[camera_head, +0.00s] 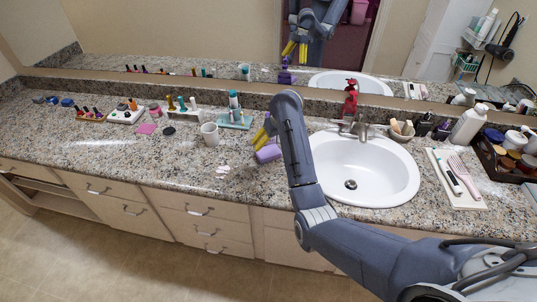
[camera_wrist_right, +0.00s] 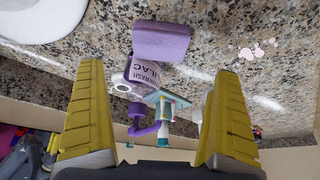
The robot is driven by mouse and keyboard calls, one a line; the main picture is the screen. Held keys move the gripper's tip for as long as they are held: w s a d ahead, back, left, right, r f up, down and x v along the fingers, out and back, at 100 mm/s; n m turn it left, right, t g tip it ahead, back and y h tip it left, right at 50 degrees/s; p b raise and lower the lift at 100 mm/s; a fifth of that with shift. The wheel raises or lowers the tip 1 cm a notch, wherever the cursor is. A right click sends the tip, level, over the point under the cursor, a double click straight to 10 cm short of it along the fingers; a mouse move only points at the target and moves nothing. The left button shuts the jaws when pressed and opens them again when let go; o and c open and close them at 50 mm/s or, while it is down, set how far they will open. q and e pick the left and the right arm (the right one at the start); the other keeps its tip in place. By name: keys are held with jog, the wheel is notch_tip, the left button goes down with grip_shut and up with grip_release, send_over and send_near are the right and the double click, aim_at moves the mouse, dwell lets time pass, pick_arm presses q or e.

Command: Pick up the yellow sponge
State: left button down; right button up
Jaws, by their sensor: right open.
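I cannot make out a sponge that is clearly yellow. My right gripper (camera_head: 263,134) has yellow fingers and is just behind the block, partly hidden by my arm. In the wrist view my right gripper (camera_wrist_right: 157,72) is open, with nothing clasped. Small tan pieces, possibly sponges, sit in a bowl (camera_head: 401,137) right of the faucet. My left gripper is not in view.
The sink (camera_head: 365,170) is to the right. A mirror runs along the back.

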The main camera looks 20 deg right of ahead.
aim_at(269, 151)
jog(key=shift+x, duration=5.2)
jog(key=c, duration=0.6)
